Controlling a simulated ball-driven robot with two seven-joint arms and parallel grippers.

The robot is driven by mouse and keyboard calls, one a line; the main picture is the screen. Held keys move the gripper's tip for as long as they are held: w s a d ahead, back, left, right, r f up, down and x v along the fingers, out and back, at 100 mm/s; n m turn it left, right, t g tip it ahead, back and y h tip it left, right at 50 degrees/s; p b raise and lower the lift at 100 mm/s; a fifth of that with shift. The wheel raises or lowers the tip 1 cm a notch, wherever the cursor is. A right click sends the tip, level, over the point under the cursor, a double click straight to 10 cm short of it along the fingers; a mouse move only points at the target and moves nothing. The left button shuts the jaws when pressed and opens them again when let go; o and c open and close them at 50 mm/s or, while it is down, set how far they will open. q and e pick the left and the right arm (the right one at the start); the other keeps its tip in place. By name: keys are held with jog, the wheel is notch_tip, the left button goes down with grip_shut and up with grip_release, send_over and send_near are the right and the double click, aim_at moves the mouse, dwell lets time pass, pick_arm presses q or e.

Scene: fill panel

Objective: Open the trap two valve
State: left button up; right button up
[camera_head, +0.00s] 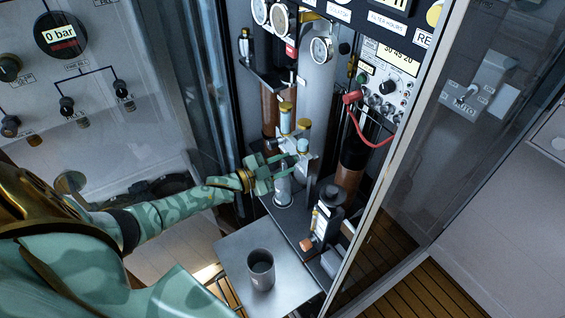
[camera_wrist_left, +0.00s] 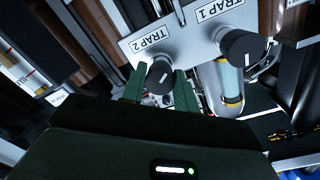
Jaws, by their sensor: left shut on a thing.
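The trap two valve is a black knob (camera_wrist_left: 159,72) with a white pointer line, below the "TRAP 2" label (camera_wrist_left: 149,41) on a pale plate in the left wrist view. My left gripper (camera_wrist_left: 160,88) has its two green fingers on either side of this knob, shut on it. In the head view my left gripper (camera_head: 280,169) reaches into the cabinet from the left, at the small valve plate, and largely hides the knob. My right gripper is not in view.
A second black knob (camera_wrist_left: 240,46) under the "TRAP 1" label sits just right. A clear trap cylinder (camera_wrist_left: 229,82) hangs beneath it. A grey metal cup (camera_head: 261,267) stands on a shelf (camera_head: 232,246) below my arm. A red hose (camera_head: 364,132) and a glass door edge (camera_head: 385,185) lie to the right.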

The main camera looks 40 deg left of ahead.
pick_arm(q)
jog(key=n, duration=0.4)
jog(key=shift+s+f+n+p, duration=0.1)
jog(key=shift+n+p, duration=0.3)
jog(key=shift+n, duration=1.4)
jog(key=o, duration=1)
jog(key=v, duration=0.5)
jog(key=p+v, duration=0.1)
jog(key=v, duration=0.4)
jog(key=p+v, duration=0.1)
jog(key=v, duration=0.5)
jog(key=shift+a+f, duration=0.2)
